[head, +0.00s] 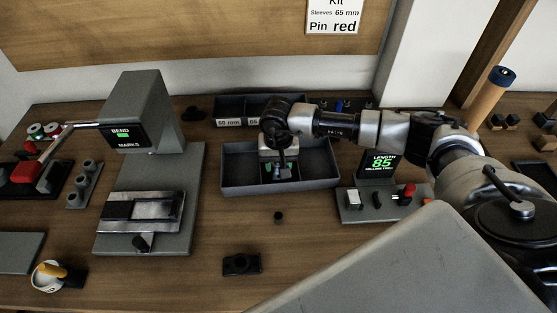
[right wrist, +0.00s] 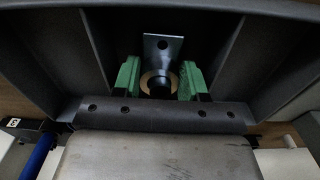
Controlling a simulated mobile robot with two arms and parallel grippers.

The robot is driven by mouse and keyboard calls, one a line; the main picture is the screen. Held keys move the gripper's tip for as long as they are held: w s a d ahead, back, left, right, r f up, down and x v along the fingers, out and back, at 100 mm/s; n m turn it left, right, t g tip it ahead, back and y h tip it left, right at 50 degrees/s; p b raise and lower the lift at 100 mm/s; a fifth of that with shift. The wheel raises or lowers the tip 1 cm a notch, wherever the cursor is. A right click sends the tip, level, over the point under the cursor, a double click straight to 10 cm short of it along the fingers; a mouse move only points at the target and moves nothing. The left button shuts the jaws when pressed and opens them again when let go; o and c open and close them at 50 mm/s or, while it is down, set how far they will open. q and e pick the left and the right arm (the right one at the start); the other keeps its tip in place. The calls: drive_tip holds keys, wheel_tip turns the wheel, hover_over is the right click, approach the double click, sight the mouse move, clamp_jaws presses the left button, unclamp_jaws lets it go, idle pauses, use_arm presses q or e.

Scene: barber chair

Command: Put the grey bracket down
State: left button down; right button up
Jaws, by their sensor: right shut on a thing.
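The grey bracket (right wrist: 163,48) shows in the right wrist view as a flat plate with a hole, with a brass-coloured ring and a dark round end below it. My right gripper (right wrist: 162,84) has green fingers on both sides of it and is shut on it. In the head view my right gripper (head: 281,172) points down inside the dark grey tray (head: 232,181). The bracket is too small there to make out, and I cannot tell whether it touches the tray floor. My left gripper is not in view.
A bend press (head: 150,115) stands left of the tray. A length display (head: 381,165) with a control box (head: 380,205) stands to its right. A divided bin (head: 240,107) is behind it. A small dark cylinder (head: 278,217) and a black block (head: 241,264) lie in front.

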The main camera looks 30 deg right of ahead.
drive_tip(key=o, duration=0.8)
drive_tip(key=shift+r, duration=0.5)
wheel_tip(320, 180, up, 11)
drive_tip(key=b, duration=0.2)
